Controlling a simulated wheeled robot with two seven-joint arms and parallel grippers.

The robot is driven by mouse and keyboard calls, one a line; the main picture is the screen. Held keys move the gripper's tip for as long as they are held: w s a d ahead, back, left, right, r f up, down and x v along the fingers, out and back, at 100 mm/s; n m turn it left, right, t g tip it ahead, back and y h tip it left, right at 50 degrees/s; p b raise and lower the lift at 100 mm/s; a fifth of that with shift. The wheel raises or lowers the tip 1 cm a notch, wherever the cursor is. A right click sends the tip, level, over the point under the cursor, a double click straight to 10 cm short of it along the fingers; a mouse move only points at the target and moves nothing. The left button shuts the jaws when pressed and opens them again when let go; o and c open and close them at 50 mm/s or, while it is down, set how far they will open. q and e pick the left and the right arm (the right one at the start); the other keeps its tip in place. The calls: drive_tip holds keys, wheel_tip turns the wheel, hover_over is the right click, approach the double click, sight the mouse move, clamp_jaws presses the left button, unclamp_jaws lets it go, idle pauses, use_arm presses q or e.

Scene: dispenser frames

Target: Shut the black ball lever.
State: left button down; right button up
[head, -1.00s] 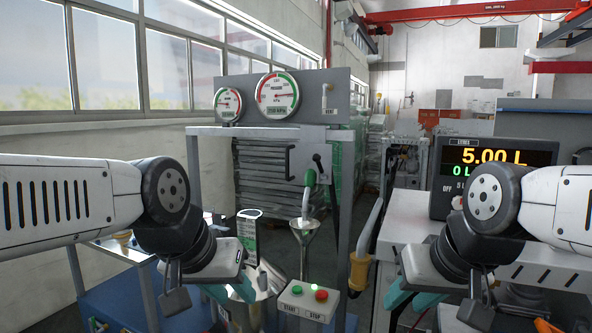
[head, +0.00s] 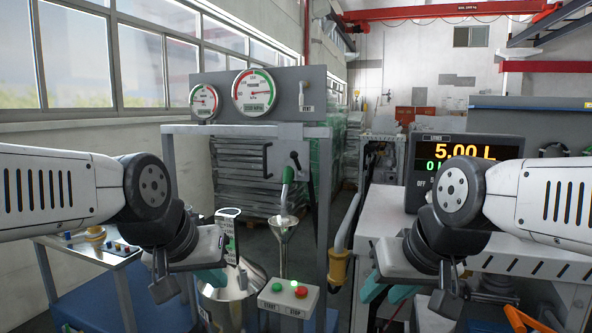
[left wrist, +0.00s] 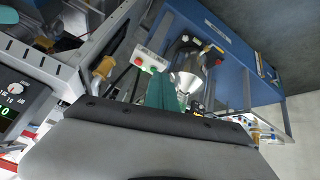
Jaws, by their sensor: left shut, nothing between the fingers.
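The black ball lever (head: 295,159) is a small black handle with a ball end on the grey dispenser frame panel (head: 277,133), above the green-handled nozzle (head: 287,178). It leans up and to the left. I cannot tell whether it stands open or shut. My left gripper (head: 208,281) is low and left of the lever, well apart from it, shut and empty. Its teal fingers (left wrist: 163,92) also show in the left wrist view. My right gripper (head: 386,290) is low on the right, far from the lever; its fingertips are partly hidden.
A steel funnel (head: 283,226) stands below the nozzle. A start/stop button box (head: 288,298) stands in front, and a metal pail (head: 232,292) is beside my left gripper. The display (head: 462,155) reads 5.00 L.

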use_arm(q)
drive_tip(key=w+d+r+n+t, duration=0.2)
drive_tip(key=w+t, duration=0.1)
drive_tip(key=w, duration=0.7)
drive_tip(key=w+d+r+n+t, duration=0.2)
drive_tip(key=w+r, duration=0.1)
drive_tip(key=w, duration=0.8)
drive_tip(key=n+t+h, duration=0.3)
drive_tip(key=n+t, duration=0.5)
drive_tip(key=t, duration=0.1)
approach(296, 163)
wheel_tip(296, 163, down, 3)
drive_tip(key=d, duration=0.1)
drive_tip(key=s+f+n+t+y, duration=0.3)
drive_tip(key=f+n+t, duration=0.2)
drive_tip(key=n, duration=0.2)
drive_tip(key=shift+d+f+n+t, duration=0.2)
drive_tip(key=shift+f+n+t, duration=0.15)
drive_tip(key=shift+n+t, duration=0.05)
drive_tip(key=shift+s, duration=0.1)
drive_tip(key=x, duration=1.4)
drive_tip(key=shift+a, duration=0.1)
drive_tip(key=shift+r, duration=0.1)
